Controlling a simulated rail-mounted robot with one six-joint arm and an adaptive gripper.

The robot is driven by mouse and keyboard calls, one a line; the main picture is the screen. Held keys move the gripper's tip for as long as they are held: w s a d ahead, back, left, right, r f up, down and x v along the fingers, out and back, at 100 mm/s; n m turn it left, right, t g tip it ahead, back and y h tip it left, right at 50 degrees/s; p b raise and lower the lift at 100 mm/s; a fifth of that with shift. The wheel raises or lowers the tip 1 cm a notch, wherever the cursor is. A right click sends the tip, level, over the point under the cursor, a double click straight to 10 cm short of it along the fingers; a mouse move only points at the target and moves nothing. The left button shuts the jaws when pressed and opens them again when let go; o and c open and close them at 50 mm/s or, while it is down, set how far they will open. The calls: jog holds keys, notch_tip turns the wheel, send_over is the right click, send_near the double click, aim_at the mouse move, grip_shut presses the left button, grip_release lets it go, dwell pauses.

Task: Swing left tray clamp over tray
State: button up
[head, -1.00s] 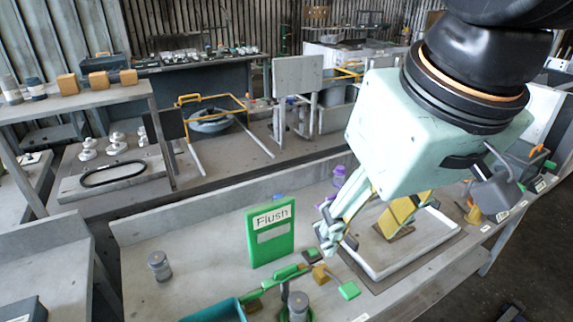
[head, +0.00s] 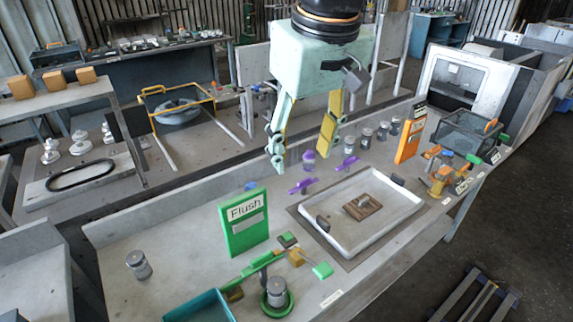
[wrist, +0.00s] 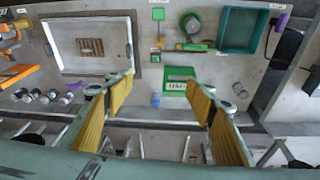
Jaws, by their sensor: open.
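The white tray (head: 409,208) lies on a dark mat on the bench, with black grips at its left and right ends and a small brown slatted piece inside. It also shows at upper left in the wrist view (wrist: 62,70). Two purple levers sit along its far side, a left one (head: 303,186) and a right one (head: 347,163); they look like the tray clamps and appear outside the tray.
A green Flush sign (head: 243,222) stands left of the tray. Green and yellow fixture parts (head: 296,257) and a teal bin (head: 203,307) are in front. Several jars (head: 366,138), an orange sign (head: 410,138) and a black basket (head: 468,135) stand to the right.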

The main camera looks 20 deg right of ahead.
jog(key=w+d+f+p, duration=0.1)
jog(key=w+d+p, duration=0.15)
jog(key=w, duration=0.65)
jog(key=n+g+p, duration=0.1)
jog(key=g+p, duration=0.2)
jog(key=p, duration=0.4)
send_over(304, 187)
notch_tip(304, 187, down, 19)
jog(key=shift+w+d+f+n+p, duration=0.25)
jog(key=shift+w+f+n+p, duration=0.05)
jog(key=shift+w+f, duration=0.3)
jog(key=shift+f, duration=0.15)
jog(key=shift+f+b, duration=0.4)
jog(key=shift+f, duration=6.3)
